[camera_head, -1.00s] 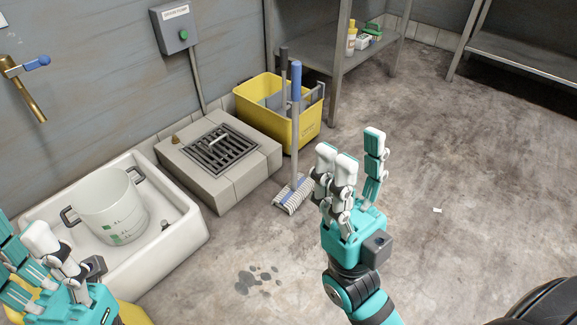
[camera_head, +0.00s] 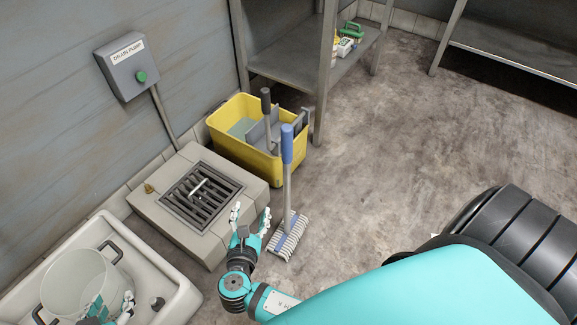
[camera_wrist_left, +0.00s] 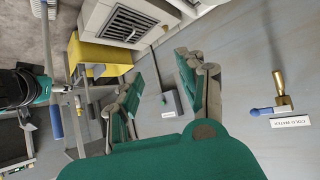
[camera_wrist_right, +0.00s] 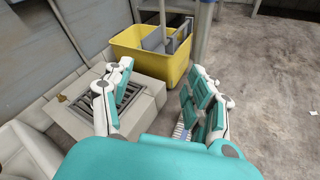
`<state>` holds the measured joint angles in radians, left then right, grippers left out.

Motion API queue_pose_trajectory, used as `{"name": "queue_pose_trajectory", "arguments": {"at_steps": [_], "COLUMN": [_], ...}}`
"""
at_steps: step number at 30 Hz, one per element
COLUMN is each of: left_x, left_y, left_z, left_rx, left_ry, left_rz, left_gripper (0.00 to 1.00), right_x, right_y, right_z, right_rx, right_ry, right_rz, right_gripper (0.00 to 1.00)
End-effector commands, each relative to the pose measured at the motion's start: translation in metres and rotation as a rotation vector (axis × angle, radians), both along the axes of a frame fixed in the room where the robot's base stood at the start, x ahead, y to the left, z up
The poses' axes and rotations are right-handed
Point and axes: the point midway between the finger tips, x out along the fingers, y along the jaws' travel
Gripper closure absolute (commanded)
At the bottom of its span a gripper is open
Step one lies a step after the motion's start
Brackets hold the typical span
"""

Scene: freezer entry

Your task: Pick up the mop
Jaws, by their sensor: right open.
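The mop stands upright on the floor, with a blue grip (camera_head: 287,145), a grey pole and a striped head (camera_head: 288,236). Its blue grip also shows in the left wrist view (camera_wrist_left: 56,122). My right gripper (camera_head: 251,216) is open and empty, low beside the pole on its left, apart from it in the head view. In the right wrist view its fingers (camera_wrist_right: 158,85) are spread, and the right finger partly hides the mop head (camera_wrist_right: 179,131). My left gripper (camera_head: 112,306) is over the sink at lower left; its fingers (camera_wrist_left: 165,72) are apart with nothing between them.
A yellow bucket (camera_head: 290,170) with a grey wringer stands just behind the mop. A drain block with a grate (camera_head: 201,196) is to the left. A white sink (camera_head: 172,292) holds a pot (camera_head: 72,282). Metal shelves (camera_head: 290,62) stand behind. Floor on the right is open.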

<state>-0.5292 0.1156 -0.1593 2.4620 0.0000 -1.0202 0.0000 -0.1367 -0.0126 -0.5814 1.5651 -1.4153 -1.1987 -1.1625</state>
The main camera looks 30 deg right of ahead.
Motion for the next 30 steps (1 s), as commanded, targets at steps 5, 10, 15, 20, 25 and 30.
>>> {"name": "queue_pose_trajectory", "arguments": {"at_steps": [5,10,15,20,25,30], "left_x": [-0.045,-0.054,-0.030,-0.004,0.018,0.027], "left_y": [0.016,0.019,0.011,0.001,-0.008,-0.012], "left_z": [-0.023,-0.030,-0.021,-0.003,0.019,0.032], "left_rx": [0.057,0.068,0.040,0.006,-0.031,-0.048], "left_ry": [0.264,0.313,0.187,0.026,-0.130,-0.207], "left_rz": [0.019,0.023,0.012,0.001,-0.010,-0.016], "left_gripper": [0.60,0.60,0.60,0.60,0.60,0.60], "right_x": [-0.030,-0.036,-0.016,0.006,0.025,0.033], "right_y": [-0.025,-0.038,-0.064,-0.093,-0.117,-0.128], "right_z": [0.034,0.044,0.043,0.043,0.043,0.044], "right_rx": [-0.360,-0.465,-0.469,-0.466,-0.464,-0.462], "right_ry": [0.071,0.084,0.082,0.080,0.082,0.083], "right_rz": [-0.170,-0.233,-0.236,-0.235,-0.233,-0.233], "right_gripper": [0.43,0.43,0.43,0.43,0.43,0.43]}}
